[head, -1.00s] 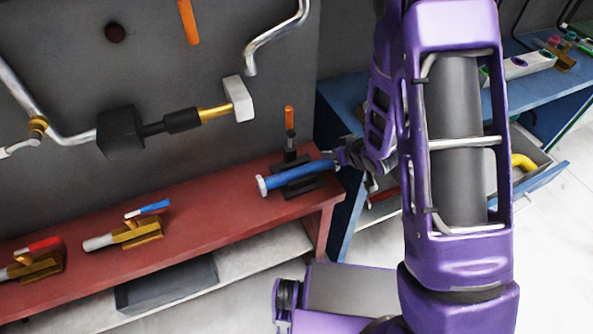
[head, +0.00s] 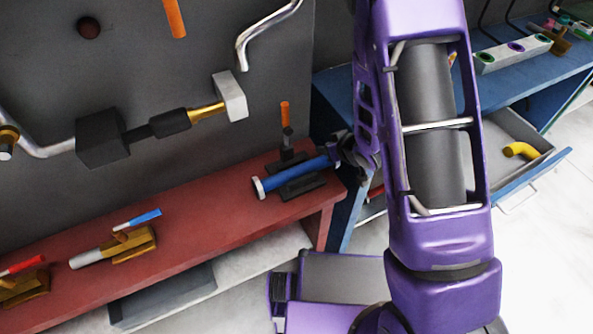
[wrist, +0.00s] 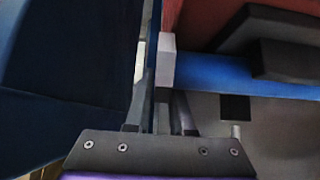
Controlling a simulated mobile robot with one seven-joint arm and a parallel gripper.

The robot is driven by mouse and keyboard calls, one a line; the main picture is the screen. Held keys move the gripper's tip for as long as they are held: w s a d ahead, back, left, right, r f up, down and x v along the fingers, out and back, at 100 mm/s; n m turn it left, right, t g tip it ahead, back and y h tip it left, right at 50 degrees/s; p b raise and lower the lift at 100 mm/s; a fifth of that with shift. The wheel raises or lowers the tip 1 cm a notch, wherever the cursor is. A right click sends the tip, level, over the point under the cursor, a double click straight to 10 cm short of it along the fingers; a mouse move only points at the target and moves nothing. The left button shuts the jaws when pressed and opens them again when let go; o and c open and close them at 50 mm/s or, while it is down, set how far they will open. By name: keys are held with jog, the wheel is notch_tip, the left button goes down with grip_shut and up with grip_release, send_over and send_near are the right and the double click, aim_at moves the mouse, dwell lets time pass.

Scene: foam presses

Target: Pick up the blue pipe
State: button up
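The blue pipe (head: 302,176) lies in a dark holder (head: 303,189) at the right end of the red bench, with a white flange at its left end. My gripper (head: 338,152) is at the pipe's right end, partly hidden by my arm. In the wrist view, the blue pipe (wrist: 215,73) enters from the right and its white end (wrist: 167,62) is close beside my gripper's fingers (wrist: 160,95). The fingers look close together. I cannot tell whether they grip the pipe.
A red bench (head: 205,215) runs along the grey wall, with a brass valve (head: 125,246) on it. A small upright orange-handled valve (head: 286,130) stands just behind the pipe. A blue bench (head: 535,75) with an open drawer (head: 535,150) holding a yellow pipe is at right.

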grip_shut()
jog(key=shift+r, duration=0.1)
dwell(1.0)
